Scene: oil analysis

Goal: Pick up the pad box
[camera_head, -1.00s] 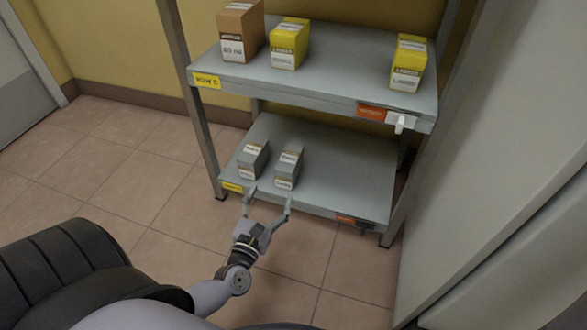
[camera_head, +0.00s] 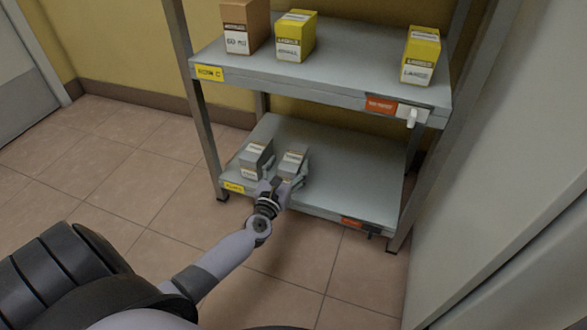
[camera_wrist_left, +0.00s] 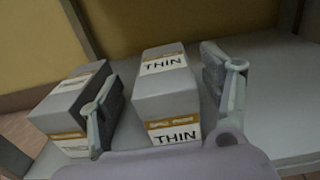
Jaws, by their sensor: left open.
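Two grey boxes with white and ochre labels stand side by side on the lower shelf. The right grey box (camera_head: 292,159) reads "THIN" in the left wrist view (camera_wrist_left: 165,95). The left grey box (camera_head: 254,158) also shows in the left wrist view (camera_wrist_left: 68,105), its wording unclear. My left gripper (camera_head: 286,172) is open at the shelf's front. In the left wrist view (camera_wrist_left: 162,82) its fingers are on either side of the THIN box, the left one in the gap between the boxes. I cannot tell whether either finger touches a box. My right gripper is not in view.
The lower shelf (camera_head: 350,185) is bare to the right of the boxes. The upper shelf (camera_head: 350,70) above holds a brown box (camera_head: 245,28) and two yellow boxes (camera_head: 296,36) (camera_head: 421,55). Metal posts stand at the rack's sides, and a pale panel (camera_head: 510,190) is at right.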

